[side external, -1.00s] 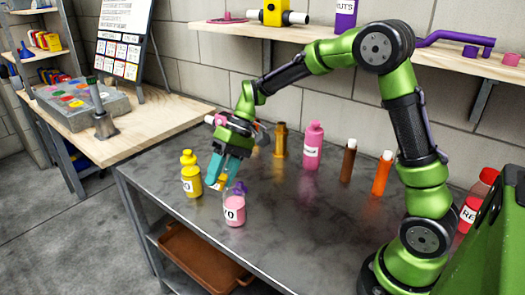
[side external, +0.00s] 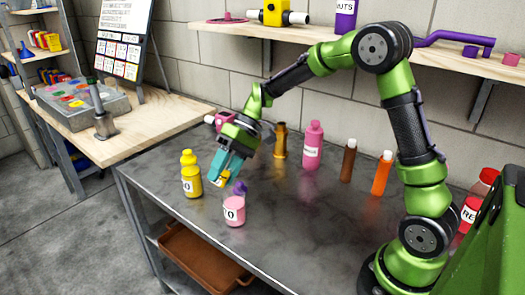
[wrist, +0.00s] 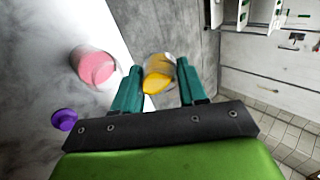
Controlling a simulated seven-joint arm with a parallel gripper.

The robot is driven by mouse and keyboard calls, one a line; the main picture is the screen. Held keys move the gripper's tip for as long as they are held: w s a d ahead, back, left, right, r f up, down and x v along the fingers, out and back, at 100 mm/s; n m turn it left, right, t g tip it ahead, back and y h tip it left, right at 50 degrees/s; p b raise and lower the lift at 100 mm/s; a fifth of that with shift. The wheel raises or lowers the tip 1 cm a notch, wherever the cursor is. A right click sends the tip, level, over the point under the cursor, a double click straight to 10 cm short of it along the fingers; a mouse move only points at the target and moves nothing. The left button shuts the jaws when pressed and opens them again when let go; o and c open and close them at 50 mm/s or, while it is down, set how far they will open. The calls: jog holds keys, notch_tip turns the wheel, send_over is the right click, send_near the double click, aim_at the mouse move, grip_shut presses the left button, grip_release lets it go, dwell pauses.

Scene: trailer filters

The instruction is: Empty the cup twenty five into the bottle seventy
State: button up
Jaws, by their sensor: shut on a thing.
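My gripper (side external: 222,172) is shut on a small clear cup (wrist: 160,65) with yellow-orange contents. The fingers (wrist: 155,92) close on it from both sides in the wrist view. The cup is held tilted above the table, between the yellow bottle (side external: 190,176) and the pink container (side external: 234,211). It is apart from both. The yellow bottle and pink container stand upright with white labels; only a "0" reads clearly on each. The pink container also shows left of the cup in the wrist view (wrist: 95,66). I cannot read a number on the cup.
A small purple piece (side external: 239,187) is by the pink container. Behind stand a bronze bottle (side external: 280,142), a pink bottle (side external: 313,147), a brown bottle (side external: 347,160) and an orange bottle (side external: 382,173). The front middle of the dark table (side external: 300,225) is clear.

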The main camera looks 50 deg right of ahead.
jog(key=shift+d+r+y, duration=0.1)
jog(key=shift+r+y, duration=0.05)
jog(key=shift+y, duration=0.5)
jog(key=shift+d+r+y, duration=0.1)
jog(key=shift+y, duration=0.55)
jog(key=shift+f+y+p, duration=0.3)
jog(key=shift+f+y, duration=0.3)
jog(key=shift+y, duration=0.2)
dwell(1.6)
jog(key=shift+d+r+m+t+y+p, duration=0.15)
jog(key=shift+d+m+y+p, duration=0.1)
jog(key=shift+y+p, duration=0.4)
jog(key=shift+d+r+m+t+y+p, duration=0.15)
jog(key=shift+m+y+p, duration=0.15)
jog(key=shift+y, duration=0.65)
jog(key=shift+c, duration=0.2)
dwell(2.5)
